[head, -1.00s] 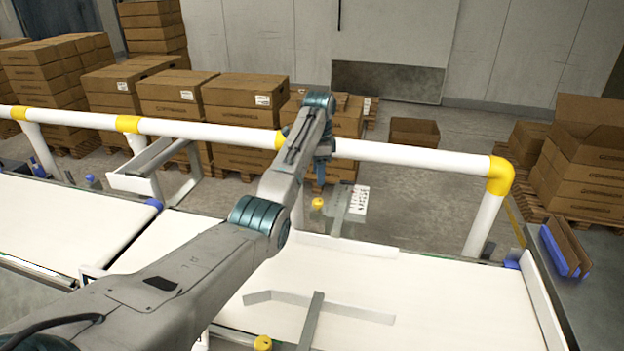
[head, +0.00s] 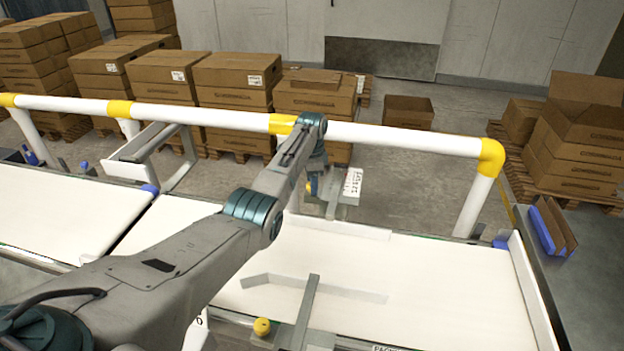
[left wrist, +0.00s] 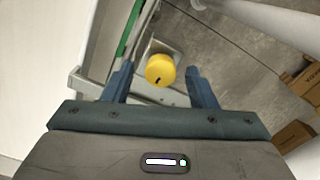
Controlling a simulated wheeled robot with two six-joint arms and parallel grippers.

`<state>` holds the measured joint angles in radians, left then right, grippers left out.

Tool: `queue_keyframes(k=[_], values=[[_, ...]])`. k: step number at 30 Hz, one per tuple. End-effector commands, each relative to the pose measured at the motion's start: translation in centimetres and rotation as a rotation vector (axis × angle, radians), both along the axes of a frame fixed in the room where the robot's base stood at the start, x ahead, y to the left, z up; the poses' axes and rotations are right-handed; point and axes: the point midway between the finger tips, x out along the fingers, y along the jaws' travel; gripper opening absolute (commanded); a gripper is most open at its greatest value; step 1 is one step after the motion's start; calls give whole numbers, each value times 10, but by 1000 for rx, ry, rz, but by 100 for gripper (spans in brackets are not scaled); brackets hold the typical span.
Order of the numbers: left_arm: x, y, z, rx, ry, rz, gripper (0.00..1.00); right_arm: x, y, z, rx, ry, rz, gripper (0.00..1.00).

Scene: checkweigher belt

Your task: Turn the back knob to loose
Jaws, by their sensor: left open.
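The back knob is a round yellow knob (head: 309,188) on a bracket at the far side of the belt. In the head view it is partly hidden by my left gripper (head: 317,184). In the left wrist view the knob (left wrist: 160,70) shows a short dark mark on its face. My left gripper's open fingers (left wrist: 159,82) stand on either side of it, with a gap on both sides and nothing held. Whether the fingertips are level with the knob is hard to tell. The front knob (head: 262,326), also yellow, is at the near edge. My right gripper is out of view.
A white rail with yellow joints (head: 400,138) runs behind the belt (head: 440,280). A card with printed marks (head: 352,182) is right of the back knob. A grey guide bar (head: 308,310) crosses the near belt. Stacked boxes (head: 236,80) stand beyond the rail.

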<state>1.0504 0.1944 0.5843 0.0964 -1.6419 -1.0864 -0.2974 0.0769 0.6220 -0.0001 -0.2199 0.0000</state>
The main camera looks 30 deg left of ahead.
Motion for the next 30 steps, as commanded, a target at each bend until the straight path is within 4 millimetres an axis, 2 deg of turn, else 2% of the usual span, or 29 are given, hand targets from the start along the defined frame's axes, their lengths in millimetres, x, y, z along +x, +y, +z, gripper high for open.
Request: queue_keyframes(k=[7,12,14,23,30], values=[[0,0,-1,-1,1,0,50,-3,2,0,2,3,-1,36],[0,0,-1,0,0,0,17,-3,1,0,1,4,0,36],[0,0,-1,0,0,0,8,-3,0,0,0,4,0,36],[0,0,0,-1,1,32,8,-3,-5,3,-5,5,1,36],[1,0,2,0,0,160,8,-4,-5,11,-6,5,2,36]])
